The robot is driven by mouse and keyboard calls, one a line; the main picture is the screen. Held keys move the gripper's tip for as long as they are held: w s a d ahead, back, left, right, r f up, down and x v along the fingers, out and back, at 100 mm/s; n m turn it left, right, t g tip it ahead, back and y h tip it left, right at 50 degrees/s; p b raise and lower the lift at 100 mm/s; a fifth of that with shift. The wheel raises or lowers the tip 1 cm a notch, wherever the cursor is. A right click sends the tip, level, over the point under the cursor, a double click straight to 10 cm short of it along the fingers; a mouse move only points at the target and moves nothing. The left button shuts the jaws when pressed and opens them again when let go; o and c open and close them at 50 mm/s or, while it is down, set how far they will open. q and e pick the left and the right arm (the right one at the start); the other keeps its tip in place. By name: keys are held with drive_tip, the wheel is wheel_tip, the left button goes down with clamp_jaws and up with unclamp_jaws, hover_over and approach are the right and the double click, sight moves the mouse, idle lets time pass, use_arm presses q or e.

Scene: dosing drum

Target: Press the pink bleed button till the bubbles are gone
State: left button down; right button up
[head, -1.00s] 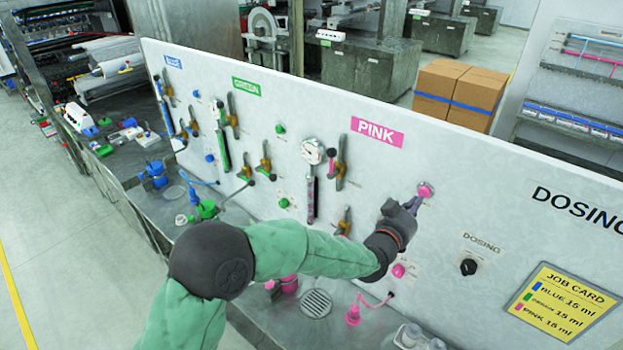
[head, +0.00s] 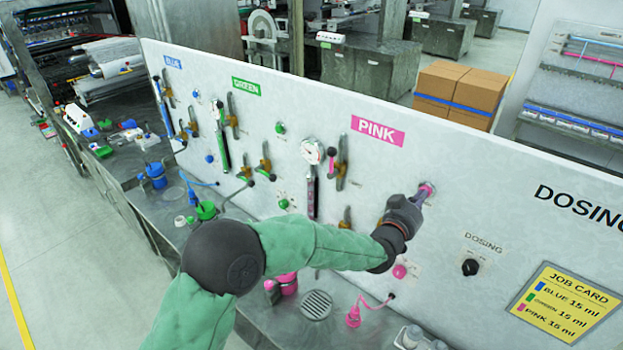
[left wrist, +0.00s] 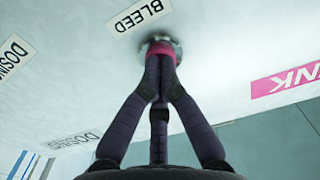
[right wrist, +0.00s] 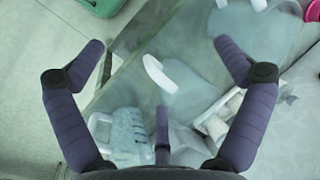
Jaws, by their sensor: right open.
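The pink bleed button (head: 428,187) is on the white panel, right of and below the PINK sign. My left gripper (head: 423,195) has its fingers together, with the tips at the button. In the left wrist view the fingertips (left wrist: 160,62) meet in front of the pink button (left wrist: 160,47), beneath the BLEED label, and partly cover it; they seem to touch it. A pink-tinted sight tube (head: 311,195) hangs below the gauge (head: 312,151); bubbles are too small to make out. My right gripper (right wrist: 160,45) is open and empty, seen only in the right wrist view.
A black dosing knob (head: 469,267) and the job card (head: 565,301) are right of the button. A lower pink button (head: 399,271) is below my left wrist. A pink nozzle (head: 353,317) and a round drain (head: 316,305) are on the metal bench.

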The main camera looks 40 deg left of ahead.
use_arm(q)
drive_tip(key=shift+w, duration=0.15)
drive_tip(key=shift+s+b, duration=0.4)
drive_tip(key=shift+s, duration=0.5)
drive_tip(key=shift+w+b, duration=0.5)
drive_tip(key=shift+w, duration=0.4)
drive_tip(key=shift+s, duration=0.1)
drive_tip(key=shift+s+b, duration=0.35)
drive_tip(key=shift+s, duration=0.45)
drive_tip(key=shift+w, duration=0.3)
drive_tip(key=shift+w, duration=0.3)
